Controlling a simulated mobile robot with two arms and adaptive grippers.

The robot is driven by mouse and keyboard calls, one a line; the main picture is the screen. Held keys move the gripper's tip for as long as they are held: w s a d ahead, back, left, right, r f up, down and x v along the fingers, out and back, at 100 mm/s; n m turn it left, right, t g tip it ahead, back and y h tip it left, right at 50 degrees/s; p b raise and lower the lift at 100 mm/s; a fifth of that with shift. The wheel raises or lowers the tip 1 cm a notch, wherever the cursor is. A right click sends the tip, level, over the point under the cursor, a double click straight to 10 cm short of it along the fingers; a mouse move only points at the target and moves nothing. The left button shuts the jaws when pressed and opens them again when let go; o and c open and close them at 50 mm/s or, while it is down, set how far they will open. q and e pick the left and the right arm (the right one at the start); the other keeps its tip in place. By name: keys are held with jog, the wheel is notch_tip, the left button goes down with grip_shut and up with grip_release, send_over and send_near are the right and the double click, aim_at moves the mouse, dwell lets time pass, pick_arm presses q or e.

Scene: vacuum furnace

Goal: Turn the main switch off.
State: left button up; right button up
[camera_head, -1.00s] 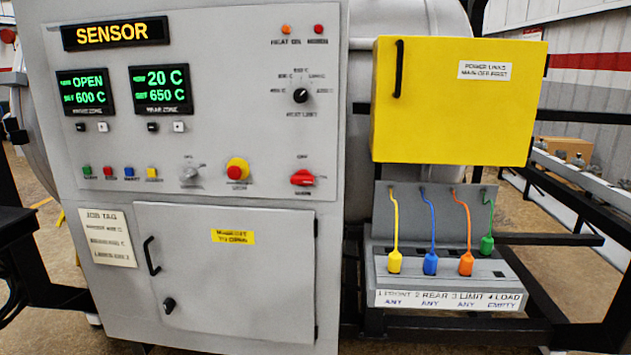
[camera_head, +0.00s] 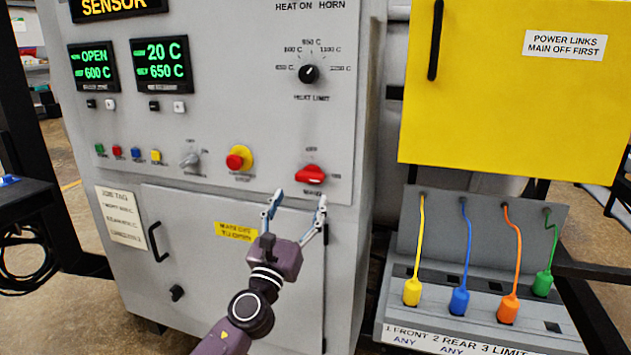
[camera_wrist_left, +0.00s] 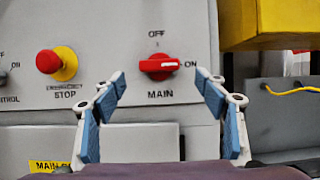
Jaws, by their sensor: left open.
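The main switch (camera_head: 310,174) is a red rotary handle on the lower right of the grey panel. It has OFF above it, ON to its right and MAIN below it. In the left wrist view the red handle (camera_wrist_left: 161,66) lies roughly level, with its white-marked end toward ON. My left gripper (camera_head: 297,204) is open and empty, just below the switch in the head view. In the left wrist view its blue-padded fingers (camera_wrist_left: 163,85) stand on either side of the handle, apart from it. My right gripper is not in view.
A red emergency stop (camera_head: 238,158) on a yellow base is left of the switch. A yellow cover box (camera_head: 510,100) juts out at the right, above several coloured link plugs (camera_head: 460,300). A cabinet door (camera_head: 200,270) with a black handle lies below the panel.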

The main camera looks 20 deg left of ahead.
aim_at(308, 182)
pick_arm(q)
jog(key=x, duration=0.5)
jog(key=shift+w, duration=0.15)
jog(key=shift+w+r, duration=0.1)
jog(key=shift+w, duration=0.25)
jog(key=shift+w+a+r, duration=0.1)
jog(key=shift+w+r, duration=0.05)
jog(key=shift+w, duration=0.1)
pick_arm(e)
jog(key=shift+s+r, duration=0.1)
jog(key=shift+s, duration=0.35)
pick_arm(q)
jog(key=c, duration=1.2)
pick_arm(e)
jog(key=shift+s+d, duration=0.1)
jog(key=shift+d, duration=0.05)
